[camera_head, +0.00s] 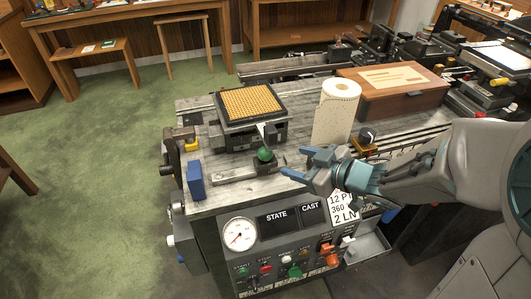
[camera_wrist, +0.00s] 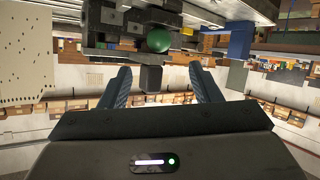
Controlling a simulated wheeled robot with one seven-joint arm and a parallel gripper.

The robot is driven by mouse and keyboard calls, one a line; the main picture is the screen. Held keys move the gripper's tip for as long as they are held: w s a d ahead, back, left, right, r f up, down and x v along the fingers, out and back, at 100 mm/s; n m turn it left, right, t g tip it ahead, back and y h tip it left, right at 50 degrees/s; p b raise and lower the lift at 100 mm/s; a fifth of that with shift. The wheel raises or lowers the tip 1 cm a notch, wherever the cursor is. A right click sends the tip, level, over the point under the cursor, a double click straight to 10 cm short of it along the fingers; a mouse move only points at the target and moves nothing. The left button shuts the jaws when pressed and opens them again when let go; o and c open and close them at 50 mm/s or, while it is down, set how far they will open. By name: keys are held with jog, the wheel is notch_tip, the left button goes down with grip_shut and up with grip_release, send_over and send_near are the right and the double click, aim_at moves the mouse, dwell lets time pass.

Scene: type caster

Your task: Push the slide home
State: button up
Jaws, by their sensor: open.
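A green ball knob (camera_head: 265,154) sits on a low grey metal slide (camera_head: 236,170) on the machine's top. Behind it, a dark-framed tray with a golden grid (camera_head: 250,102) rests on a dark block. My gripper (camera_head: 296,161) is open and empty, just right of the knob, apart from it in the head view. In the wrist view my gripper (camera_wrist: 162,72) has its fingers spread, with the green knob (camera_wrist: 159,40) beyond the tips. A small dark block (camera_wrist: 150,79) shows between the fingers. I cannot tell how far the slide is in.
A paper roll (camera_head: 335,115) stands behind my gripper, near a wooden box (camera_head: 392,93). A blue block (camera_head: 195,180) is at the machine's left front edge. A control panel (camera_head: 275,245) with gauge and buttons and a white tag (camera_head: 343,207) are below.

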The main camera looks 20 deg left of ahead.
aim_at(270, 154)
jog(key=b+x, duration=0.1)
jog(key=x, duration=1.1)
jog(key=shift+w+a, duration=0.15)
jog(key=shift+a, duration=0.05)
grip_shut()
jog(key=shift+d, duration=0.1)
